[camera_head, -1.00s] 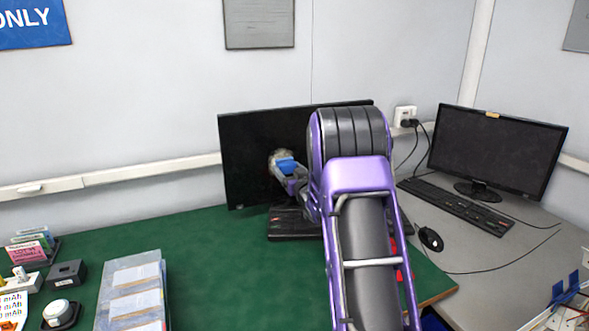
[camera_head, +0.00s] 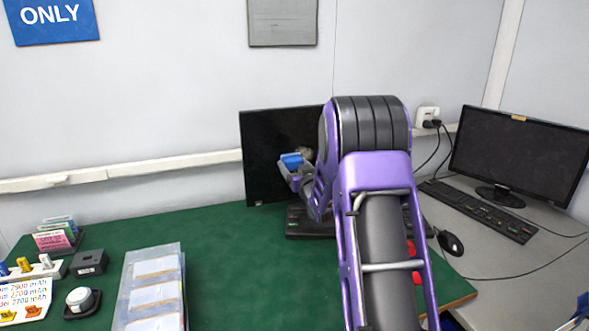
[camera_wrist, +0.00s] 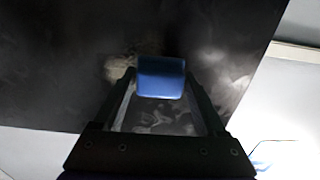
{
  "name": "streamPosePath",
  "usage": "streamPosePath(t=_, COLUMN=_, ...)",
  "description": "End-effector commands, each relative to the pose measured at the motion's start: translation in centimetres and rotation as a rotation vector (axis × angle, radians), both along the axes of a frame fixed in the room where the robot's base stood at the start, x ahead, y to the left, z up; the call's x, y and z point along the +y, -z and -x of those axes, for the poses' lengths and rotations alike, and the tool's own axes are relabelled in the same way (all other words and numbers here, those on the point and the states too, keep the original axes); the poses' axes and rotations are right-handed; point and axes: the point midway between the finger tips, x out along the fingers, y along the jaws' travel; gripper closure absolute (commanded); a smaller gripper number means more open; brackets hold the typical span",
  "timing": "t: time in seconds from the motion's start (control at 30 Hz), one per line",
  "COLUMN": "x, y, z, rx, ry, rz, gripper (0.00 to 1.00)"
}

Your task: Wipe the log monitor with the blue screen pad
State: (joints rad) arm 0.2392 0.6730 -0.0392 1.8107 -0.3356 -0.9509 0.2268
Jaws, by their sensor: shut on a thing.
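The log monitor (camera_head: 262,135) is a dark screen at the back of the green bench. My arm hides its right part. My gripper (camera_head: 292,168) is in front of the screen, shut on the blue screen pad (camera_head: 291,160). A pale smudge (camera_head: 306,153) shows on the screen just right of the pad. In the wrist view, the pad (camera_wrist: 161,78) is between the fingertips, over the dark screen (camera_wrist: 50,60). A brownish smudge (camera_wrist: 120,68) lies left of it, and whitish haze (camera_wrist: 215,65) lies right and between the fingers. I cannot tell whether the pad touches the screen.
A second monitor (camera_head: 520,150) with a keyboard (camera_head: 478,210) and mouse (camera_head: 451,243) stands on the grey desk at right. A tray of pale packs (camera_head: 153,290) and small boxes (camera_head: 89,263) are at left. The green bench (camera_head: 230,245) is clear between tray and arm.

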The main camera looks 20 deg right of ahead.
Motion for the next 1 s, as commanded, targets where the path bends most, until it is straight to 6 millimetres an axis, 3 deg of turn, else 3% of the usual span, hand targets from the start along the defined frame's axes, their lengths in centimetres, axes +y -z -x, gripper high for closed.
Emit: streamPosePath(t=1.0, x=-7.0, y=0.1, z=-0.1, rx=0.002, ry=0.005, rz=0.001, gripper=0.71)
